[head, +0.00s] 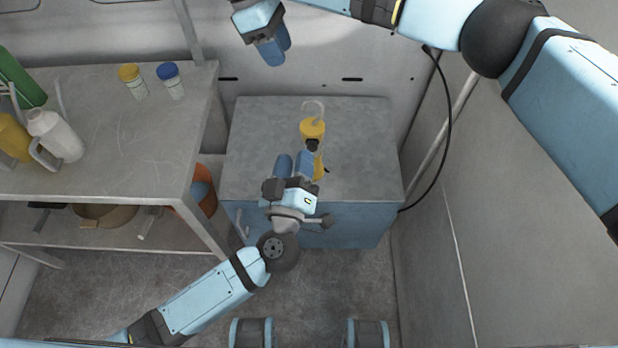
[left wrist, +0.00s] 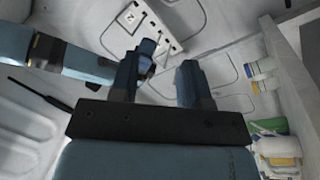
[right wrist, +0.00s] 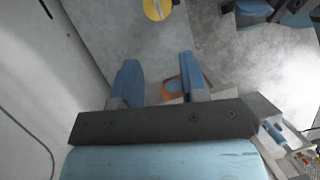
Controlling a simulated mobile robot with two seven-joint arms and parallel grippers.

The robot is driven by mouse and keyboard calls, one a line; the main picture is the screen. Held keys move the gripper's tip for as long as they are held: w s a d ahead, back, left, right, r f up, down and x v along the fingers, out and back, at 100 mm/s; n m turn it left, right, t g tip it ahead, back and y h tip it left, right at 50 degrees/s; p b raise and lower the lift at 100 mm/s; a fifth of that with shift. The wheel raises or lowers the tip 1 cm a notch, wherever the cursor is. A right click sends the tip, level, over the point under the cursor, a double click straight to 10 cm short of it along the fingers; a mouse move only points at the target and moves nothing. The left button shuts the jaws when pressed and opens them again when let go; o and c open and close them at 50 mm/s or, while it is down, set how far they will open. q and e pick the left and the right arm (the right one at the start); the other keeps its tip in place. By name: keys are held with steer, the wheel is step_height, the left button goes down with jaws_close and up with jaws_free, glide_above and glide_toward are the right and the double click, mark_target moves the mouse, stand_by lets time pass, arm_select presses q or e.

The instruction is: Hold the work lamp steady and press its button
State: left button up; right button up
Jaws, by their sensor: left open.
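The work lamp (head: 313,128) has a yellow head with a pale hook on top and a dark part below it. It stands on the grey cabinet (head: 255,125); its yellow lower part shows beside my left gripper. My left gripper (head: 295,161) is open, just in front of and left of the lamp; its right finger overlaps the lamp in the head view, and contact cannot be told. The lamp's button is not distinguishable. My right gripper (head: 277,48) is open and empty, above and behind the cabinet. The lamp's yellow head shows at the top of the right wrist view (right wrist: 157,9).
A grey workbench (head: 120,135) at left carries a yellow-capped bottle (head: 133,82), a blue-capped bottle (head: 171,81) and a white jug (head: 55,135). An orange bucket (head: 207,187) stands between bench and cabinet. A black cable (head: 448,125) hangs at right. The cabinet top around the lamp is clear.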

mark_target(305, 103)
arm_select(q)
step_height(305, 103, down, 6)
steer(key=d+g+y, duration=0.2)
steer(key=d+g, duration=0.1)
steer(key=g, duration=0.2)
steer(key=shift+g, duration=0.3)
arm_select(e)
steer(key=x, duration=1.3)
steer(key=shift+d+f, duration=0.15)
steer(key=shift+f, duration=0.25)
arm_select(q)
steer(key=shift+s+r, duration=0.1)
arm_select(e)
jaws_close()
arm_select(q)
jaws_close()
stand_by(0.3)
